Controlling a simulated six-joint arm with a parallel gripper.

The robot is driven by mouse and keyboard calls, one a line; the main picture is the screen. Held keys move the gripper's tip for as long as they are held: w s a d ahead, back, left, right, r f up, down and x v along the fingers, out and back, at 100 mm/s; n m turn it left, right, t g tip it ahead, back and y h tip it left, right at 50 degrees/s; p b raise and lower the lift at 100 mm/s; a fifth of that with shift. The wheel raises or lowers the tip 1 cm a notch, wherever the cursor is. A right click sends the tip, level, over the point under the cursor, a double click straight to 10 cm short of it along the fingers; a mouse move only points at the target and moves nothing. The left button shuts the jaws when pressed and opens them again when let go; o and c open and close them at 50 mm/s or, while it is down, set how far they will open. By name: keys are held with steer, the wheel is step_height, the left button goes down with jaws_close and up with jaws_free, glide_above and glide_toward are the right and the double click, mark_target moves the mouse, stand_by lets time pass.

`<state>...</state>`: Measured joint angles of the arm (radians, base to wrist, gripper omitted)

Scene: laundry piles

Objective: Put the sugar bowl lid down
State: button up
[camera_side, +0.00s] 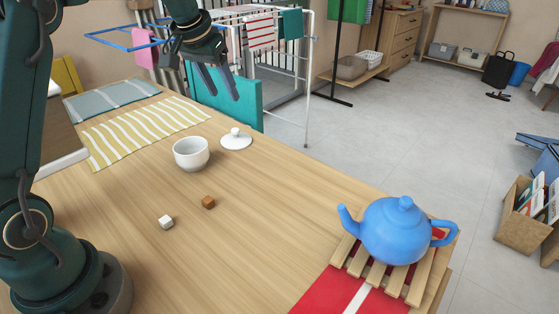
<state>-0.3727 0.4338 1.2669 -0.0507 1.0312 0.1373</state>
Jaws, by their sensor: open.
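The white sugar bowl lid (236,141) lies on the wooden table, knob up, just right of and behind the bowl. The white sugar bowl (191,154) stands upright and uncovered, a small gap from the lid. My gripper (221,93) hangs in the air above and behind the lid in the picture, pointing down. Its two dark fingers are apart with nothing between them.
A white cube (166,222) and a brown cube (208,202) lie in front of the bowl. A blue teapot (398,230) stands on a wooden slatted trivet (417,284) at the right. Striped cloths (148,128) lie at the back left.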

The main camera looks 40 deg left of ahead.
steer(key=s+d+r+m, duration=0.1)
steer(key=s+d+r, duration=0.2)
steer(key=s+d, duration=0.7)
steer(key=s+d+f+m, duration=0.1)
steer(key=s+d+f, duration=0.1)
steer(key=s, duration=0.4)
steer(key=s+d+f+t+h, duration=0.1)
steer(key=s+d+f, duration=0.1)
steer(key=s, duration=0.5)
steer(key=shift+f+m, duration=0.4)
